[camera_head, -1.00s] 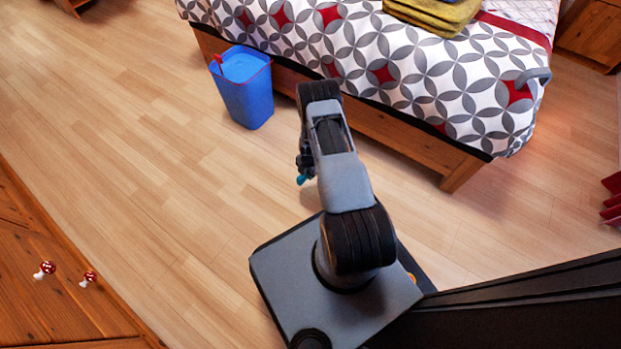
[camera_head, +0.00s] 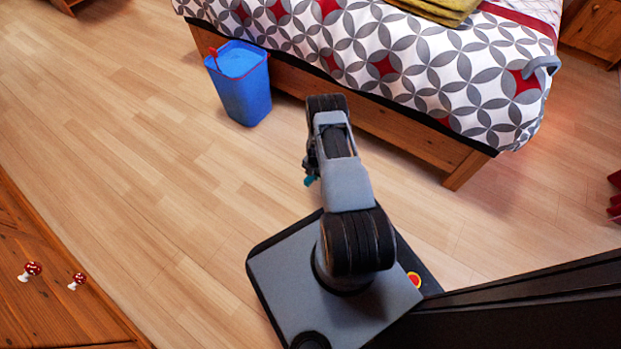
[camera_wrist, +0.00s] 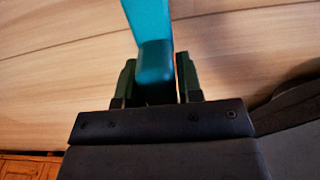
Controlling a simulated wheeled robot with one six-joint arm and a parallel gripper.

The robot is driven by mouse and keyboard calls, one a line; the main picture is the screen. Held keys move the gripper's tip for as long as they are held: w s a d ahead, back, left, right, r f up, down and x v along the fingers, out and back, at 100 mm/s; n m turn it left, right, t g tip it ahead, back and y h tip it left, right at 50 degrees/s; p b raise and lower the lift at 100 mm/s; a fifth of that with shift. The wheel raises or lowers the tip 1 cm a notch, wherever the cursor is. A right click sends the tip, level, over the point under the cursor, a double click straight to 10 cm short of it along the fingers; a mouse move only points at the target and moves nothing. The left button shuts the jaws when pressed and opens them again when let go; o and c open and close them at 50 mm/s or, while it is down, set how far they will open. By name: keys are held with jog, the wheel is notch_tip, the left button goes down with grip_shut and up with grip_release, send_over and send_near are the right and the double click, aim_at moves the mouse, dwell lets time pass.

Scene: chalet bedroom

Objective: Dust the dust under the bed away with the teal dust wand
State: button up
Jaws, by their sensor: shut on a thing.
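In the wrist view my gripper (camera_wrist: 154,82) is shut on the teal dust wand (camera_wrist: 150,30), which runs up out of the top of the picture. In the head view only a small teal bit of the wand (camera_head: 309,181) shows beside my arm, over the floor in front of the bed. The bed (camera_head: 385,120) has a wooden frame and a grey, white and red patterned cover. The space under it is dark or hidden behind the side board, and I see no dust. The wand's far end is hidden.
A blue bin (camera_head: 243,95) stands on the floor against the bed's side. A wooden furniture top with toadstool ornaments (camera_head: 77,281) is at the lower left. Folded yellow-green cloth (camera_head: 440,9) lies on the bed. The wooden floor (camera_head: 120,130) at left is clear.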

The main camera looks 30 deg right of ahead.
jog(key=shift+w+d, duration=0.7)
jog(key=shift+d, duration=0.85)
jog(key=shift+w+d, duration=0.75)
jog(key=shift+d, duration=0.85)
jog(key=shift+w+d, duration=0.7)
jog(key=shift+d, duration=0.85)
jog(key=shift+f, duration=0.25)
